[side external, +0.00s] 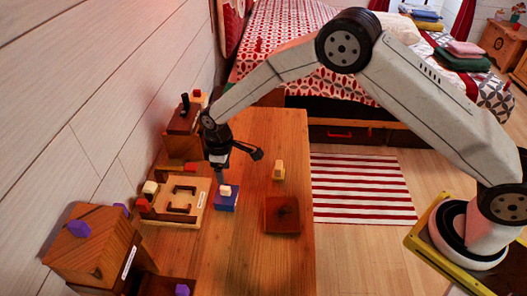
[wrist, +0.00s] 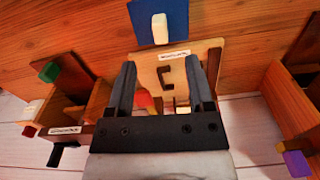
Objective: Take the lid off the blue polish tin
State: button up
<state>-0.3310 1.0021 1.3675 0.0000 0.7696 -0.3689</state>
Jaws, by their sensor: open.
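The blue polish tin (side external: 226,204) looks like a small square blue box with a cream knob (side external: 225,190) on top. It stands on the wooden table, left of the table's middle. In the wrist view its blue top (wrist: 143,18) and cream knob (wrist: 159,30) show at the top edge, beyond my fingertips. My gripper (side external: 219,176) points down just above the tin, slightly to its left. In the wrist view my gripper (wrist: 169,72) has its fingers apart with nothing held between them. The seam between lid and tin is too small to make out.
A pale labelled wooden tray (side external: 203,187) stands close left of the tin. A dark square wooden board (side external: 282,214) and a yellow block (side external: 279,170) lie to the right. A wooden box (side external: 90,245) with purple knobs is at front left. The table's front middle is clear.

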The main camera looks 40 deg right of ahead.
aim_at(225, 188)
jog(key=shift+w+a+f, duration=0.1)
jog(key=shift+a+f, duration=0.1)
jog(key=shift+f, duration=1.3)
jog(key=shift+w+f, duration=0.1)
jog(key=shift+f, duration=2.5)
grip_shut()
